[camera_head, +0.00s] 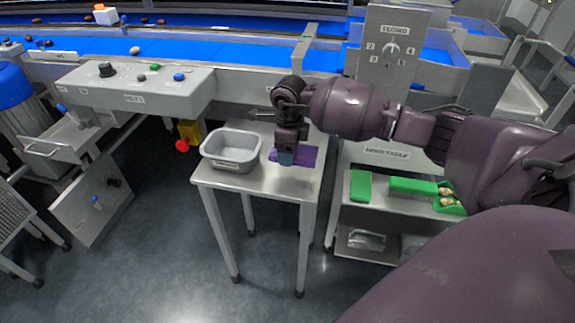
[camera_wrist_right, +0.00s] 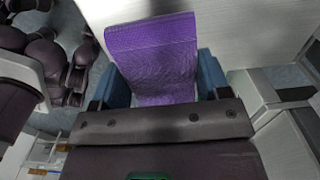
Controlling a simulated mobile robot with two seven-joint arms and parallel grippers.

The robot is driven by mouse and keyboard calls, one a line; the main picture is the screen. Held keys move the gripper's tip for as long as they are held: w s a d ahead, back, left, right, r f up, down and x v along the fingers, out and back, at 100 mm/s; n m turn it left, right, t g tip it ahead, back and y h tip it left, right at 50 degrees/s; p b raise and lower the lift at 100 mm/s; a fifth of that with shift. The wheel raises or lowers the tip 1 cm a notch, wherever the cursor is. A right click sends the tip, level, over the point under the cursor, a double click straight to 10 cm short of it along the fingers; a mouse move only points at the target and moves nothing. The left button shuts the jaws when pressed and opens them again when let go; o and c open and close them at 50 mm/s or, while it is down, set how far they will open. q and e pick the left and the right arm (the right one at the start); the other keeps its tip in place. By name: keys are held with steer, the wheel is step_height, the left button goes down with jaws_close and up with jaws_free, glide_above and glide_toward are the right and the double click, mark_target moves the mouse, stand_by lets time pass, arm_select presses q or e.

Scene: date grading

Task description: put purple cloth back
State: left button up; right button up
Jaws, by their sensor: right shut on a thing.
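The purple cloth (camera_head: 304,158) is on the right part of a small metal side table (camera_head: 232,179), in the head view. My right gripper (camera_head: 286,158) points down at it and is shut on it. In the right wrist view the purple cloth (camera_wrist_right: 152,55) stands out between the two blue fingertips of my right gripper (camera_wrist_right: 165,85). Whether the cloth rests on the table or hangs just above it, I cannot tell. My left gripper is not in view.
A grey basin (camera_head: 231,150) stands on the table, left of the cloth. Behind is a conveyor with a blue belt (camera_head: 215,50) and a control box (camera_head: 135,87). At right a lower shelf carries a green block (camera_head: 361,186) and a green tray (camera_head: 413,187).

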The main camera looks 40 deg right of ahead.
mark_target(289, 172)
step_height(289, 172, down, 5)
steer(key=shift+f+b, duration=0.1)
steer(key=shift+b, duration=0.4)
steer(key=shift+f, duration=0.35)
steer(key=shift+r, duration=0.1)
steer(key=shift+f, duration=0.2)
steer(key=o, duration=1)
steer(key=shift+c, duration=0.2)
steer(key=shift+r, duration=0.15)
